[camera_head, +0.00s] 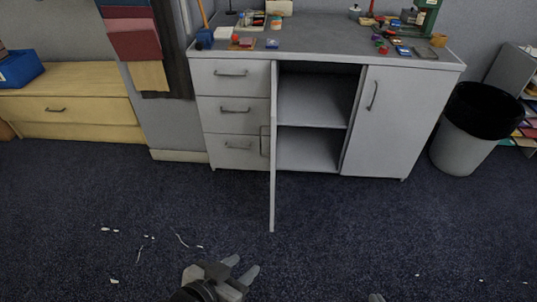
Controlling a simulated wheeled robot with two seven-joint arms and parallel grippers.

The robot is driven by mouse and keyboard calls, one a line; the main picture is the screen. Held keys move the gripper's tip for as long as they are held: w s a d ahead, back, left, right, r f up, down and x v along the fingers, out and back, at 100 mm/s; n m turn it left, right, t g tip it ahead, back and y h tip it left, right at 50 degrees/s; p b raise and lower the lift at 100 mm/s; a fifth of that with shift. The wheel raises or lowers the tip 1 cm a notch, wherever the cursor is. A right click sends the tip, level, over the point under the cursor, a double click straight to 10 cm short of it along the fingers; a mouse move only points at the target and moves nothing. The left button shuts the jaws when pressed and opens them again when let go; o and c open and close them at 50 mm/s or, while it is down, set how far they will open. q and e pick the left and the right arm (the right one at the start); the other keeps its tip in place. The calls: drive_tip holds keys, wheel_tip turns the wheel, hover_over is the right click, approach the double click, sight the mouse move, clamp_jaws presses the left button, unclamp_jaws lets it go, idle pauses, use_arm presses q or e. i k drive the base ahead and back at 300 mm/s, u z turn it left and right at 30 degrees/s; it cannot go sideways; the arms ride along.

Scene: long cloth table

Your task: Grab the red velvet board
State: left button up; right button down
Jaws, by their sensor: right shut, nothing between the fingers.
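Dark red panels, the closest match I see to a red velvet board (136,45), hang at the upper left beside the grey cabinet. I cannot tell their material. A tan piece hangs below them and a dark blue one above. My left gripper (241,267) is at the bottom, low over the carpet and far from the panels. Its two fingers are apart with nothing between them. Only a small tip of my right gripper (376,297) shows at the bottom edge; it is shut and empty, and the rest is out of frame.
A grey cabinet (234,108) has one door (272,150) swung open toward me, showing empty shelves. Small objects crowd its top. A bin (462,150) stands right, a yellow drawer unit (70,95) left. The dark carpet has white scraps but is otherwise clear.

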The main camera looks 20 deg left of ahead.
sight(245, 42)
drive_tip(key=k, duration=0.2)
drive_tip(key=u, duration=1.85)
drive_tip(key=i, duration=1.25)
drive_tip(key=z, duration=1.9)
drive_tip(key=k, duration=0.6)
drive_tip(key=u, duration=0.9)
drive_tip(key=i, duration=0.85)
drive_tip(key=u, duration=0.5)
drive_tip(key=i, duration=1.05)
drive_tip(key=z, duration=0.55)
